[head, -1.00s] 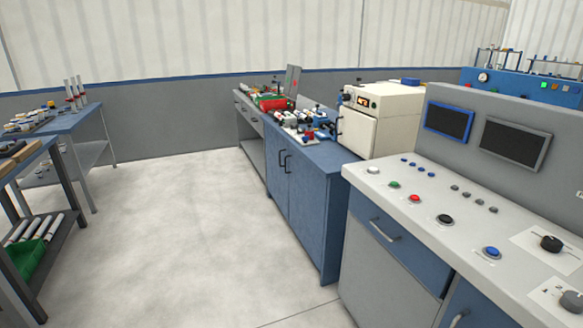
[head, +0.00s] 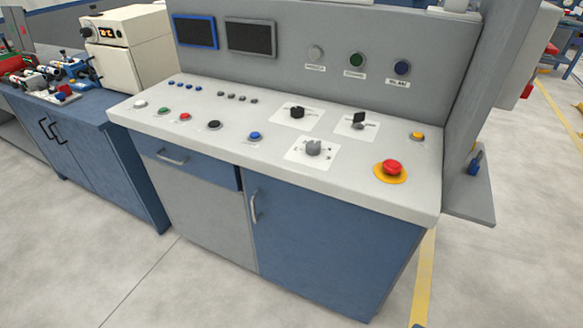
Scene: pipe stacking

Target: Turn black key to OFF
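A black key-like switch (head: 358,120) stands on a white label plate on the right part of the control console (head: 225,140). Its label text is too small to read. A black rotary knob (head: 297,112) sits on another white plate to its left. A grey rotary knob (head: 314,148) sits on a plate nearer the console's front edge. My gripper is not in view.
A red emergency button (head: 391,167) on a yellow ring and a small yellow button (head: 417,135) lie right of the switches. A beige oven (head: 128,45) stands on the blue cabinet (head: 85,140) at left. The floor (head: 120,270) in front is clear.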

